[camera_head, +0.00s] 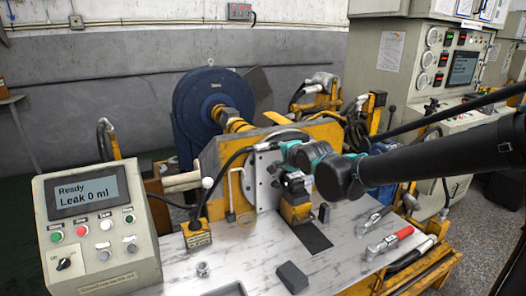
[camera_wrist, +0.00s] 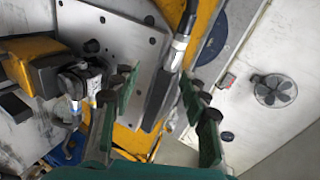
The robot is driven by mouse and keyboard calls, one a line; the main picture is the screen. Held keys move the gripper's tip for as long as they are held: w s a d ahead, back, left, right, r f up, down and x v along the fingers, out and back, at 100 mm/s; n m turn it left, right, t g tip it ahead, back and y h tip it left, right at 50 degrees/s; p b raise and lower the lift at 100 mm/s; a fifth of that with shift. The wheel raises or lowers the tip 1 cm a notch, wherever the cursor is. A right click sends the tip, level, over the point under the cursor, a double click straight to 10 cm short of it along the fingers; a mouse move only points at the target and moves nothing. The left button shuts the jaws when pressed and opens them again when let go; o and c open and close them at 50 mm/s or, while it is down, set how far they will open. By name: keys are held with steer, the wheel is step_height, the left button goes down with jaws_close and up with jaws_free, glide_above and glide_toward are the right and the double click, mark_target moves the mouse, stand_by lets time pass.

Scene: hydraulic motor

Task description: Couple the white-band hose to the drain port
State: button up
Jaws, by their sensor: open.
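My gripper (camera_wrist: 160,108) is open, its green fingers spread on either side of a dark hose end. This hose (camera_wrist: 181,44) has a bright silver-white section and runs beside the grey plate; I cannot tell for certain that this is the white band. No finger clearly touches it. In the head view my gripper (camera_head: 288,156) is in front of the upright plate (camera_head: 265,185), above the motor, and partly hides that area. The motor (camera_head: 296,205) is yellow and black; in the wrist view it shows at the left (camera_wrist: 45,70), with small fittings (camera_wrist: 78,85) beside it. The drain port is not clearly identifiable.
The control box (camera_head: 95,225) at the left reads "Ready, Leak 0 ml". Torque-wrench-like tools (camera_head: 390,240) lie at the right of the bench. A dark block (camera_head: 292,277) and a small metal ring (camera_head: 202,269) lie in front. A black hose (camera_head: 218,170) arcs towards the plate.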

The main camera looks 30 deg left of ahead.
glide_toward(254, 148)
steer(key=w+f, duration=0.1)
steer(key=shift+m+y, duration=0.3)
steer(key=shift+y, duration=0.1)
steer(key=shift+x, duration=4.85)
steer(key=shift+s+a, duration=0.15)
steer(key=shift+s, duration=0.05)
jaws_close()
